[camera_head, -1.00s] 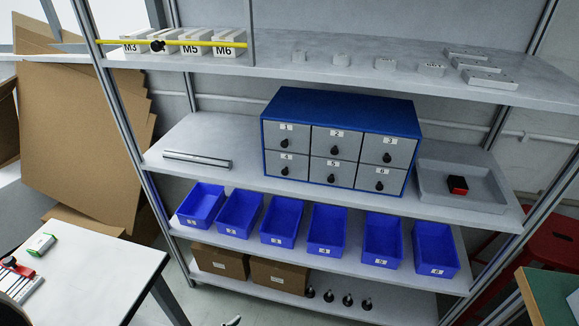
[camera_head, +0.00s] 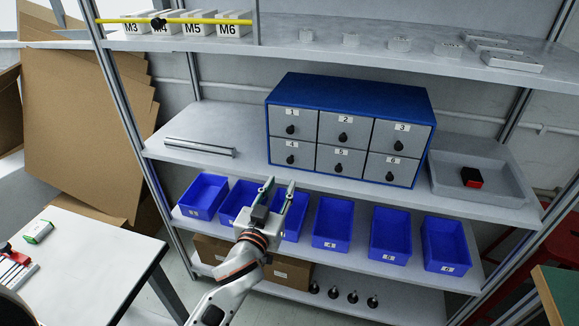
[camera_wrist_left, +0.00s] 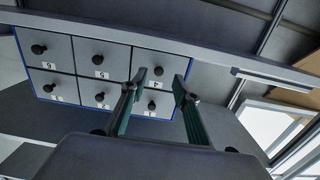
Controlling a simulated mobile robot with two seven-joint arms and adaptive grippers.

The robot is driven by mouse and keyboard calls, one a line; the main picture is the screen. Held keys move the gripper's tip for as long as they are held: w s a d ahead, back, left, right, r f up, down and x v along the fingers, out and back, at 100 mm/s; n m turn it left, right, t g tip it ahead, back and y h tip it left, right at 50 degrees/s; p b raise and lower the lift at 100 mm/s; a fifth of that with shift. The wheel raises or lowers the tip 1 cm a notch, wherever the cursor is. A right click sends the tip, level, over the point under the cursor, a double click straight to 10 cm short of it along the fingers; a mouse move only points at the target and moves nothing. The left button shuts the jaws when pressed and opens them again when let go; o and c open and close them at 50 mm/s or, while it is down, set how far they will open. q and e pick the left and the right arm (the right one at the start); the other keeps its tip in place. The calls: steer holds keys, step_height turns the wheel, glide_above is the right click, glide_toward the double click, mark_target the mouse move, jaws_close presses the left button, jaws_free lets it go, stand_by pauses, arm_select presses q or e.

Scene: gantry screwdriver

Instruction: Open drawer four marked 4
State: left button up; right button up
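The blue cabinet (camera_head: 345,92) stands on the middle shelf with two rows of grey drawers, all closed. Drawer four (camera_head: 300,150) is at the lower left, with a "4" label and a black knob (camera_head: 289,159). My left gripper (camera_head: 279,185) is open and empty, in front of and a little below drawer four, pointing toward the cabinet. The left wrist view is upside down; there the knob of drawer four (camera_wrist_left: 158,71) shows between the two fingertips (camera_wrist_left: 159,82), apart from them. My right gripper is not in view.
Blue bins (camera_head: 333,222) line the shelf below, and my left arm passes in front of some. A metal bar (camera_head: 198,147) lies left of the cabinet. A grey tray (camera_head: 500,190) with a red-and-black block (camera_head: 472,177) stands right of it. A white table (camera_head: 90,255) is at lower left.

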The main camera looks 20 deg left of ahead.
mark_target(290, 161)
arm_select(q)
steer(key=w, duration=0.3)
steer(key=w+r, duration=0.1)
steer(key=w, duration=0.4)
steer(key=shift+w+r, duration=0.25)
steer(key=shift+w, duration=0.1)
jaws_close()
